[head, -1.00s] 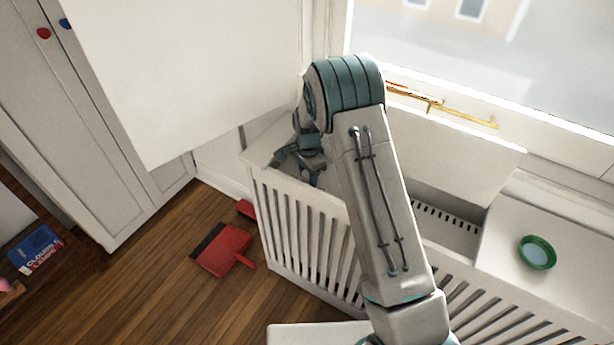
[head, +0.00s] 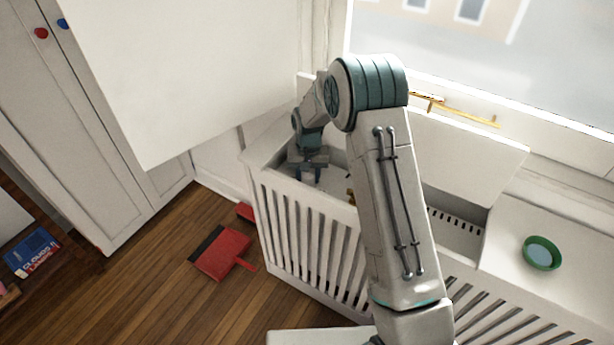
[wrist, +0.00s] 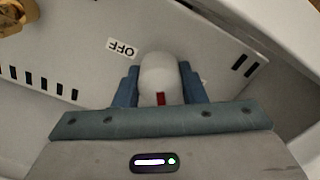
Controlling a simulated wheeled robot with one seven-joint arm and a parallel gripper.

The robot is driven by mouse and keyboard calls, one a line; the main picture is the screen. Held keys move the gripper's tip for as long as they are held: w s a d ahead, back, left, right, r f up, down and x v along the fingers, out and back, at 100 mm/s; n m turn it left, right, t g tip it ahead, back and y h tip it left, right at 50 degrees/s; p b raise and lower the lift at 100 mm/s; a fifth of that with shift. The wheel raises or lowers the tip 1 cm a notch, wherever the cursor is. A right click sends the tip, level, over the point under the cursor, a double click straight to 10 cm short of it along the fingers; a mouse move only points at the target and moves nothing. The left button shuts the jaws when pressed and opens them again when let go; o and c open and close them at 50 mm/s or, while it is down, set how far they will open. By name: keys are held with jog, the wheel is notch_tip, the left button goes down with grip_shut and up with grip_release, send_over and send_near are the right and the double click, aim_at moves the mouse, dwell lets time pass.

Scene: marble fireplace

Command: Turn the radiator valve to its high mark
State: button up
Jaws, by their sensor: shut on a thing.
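The radiator valve (wrist: 158,75) is a rounded white knob with a red mark on its near side. My gripper (wrist: 158,88) is shut on it, with one blue finger on each side, in the wrist view. An OFF label (wrist: 122,48) reads upside down just left of the knob. No high mark can be made out. In the head view my gripper (head: 304,174) reaches down into the open left part of the white slatted radiator cover (head: 300,225). The knob cannot be made out there.
A brass fitting (wrist: 14,16) shows at the upper left of the wrist view. A raised lid panel (head: 465,155) stands right of my arm. A green bowl (head: 541,253) sits on the cover's top. A red dustpan (head: 224,252) lies on the floor.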

jog(key=n, duration=0.5)
jog(key=shift+w+d+r+n, duration=0.1)
jog(key=shift+w+r+n, duration=0.15)
jog(key=shift+n, duration=0.05)
jog(key=n, duration=0.5)
jog(key=shift+n+p, duration=0.3)
jog(key=shift+n, duration=0.1)
jog(key=o, duration=1)
jog(key=shift+f, duration=0.1)
jog(key=shift+s, duration=0.1)
notch_tip(320, 180, up, 14)
jog(key=p, duration=0.1)
jog(key=shift+f, duration=0.15)
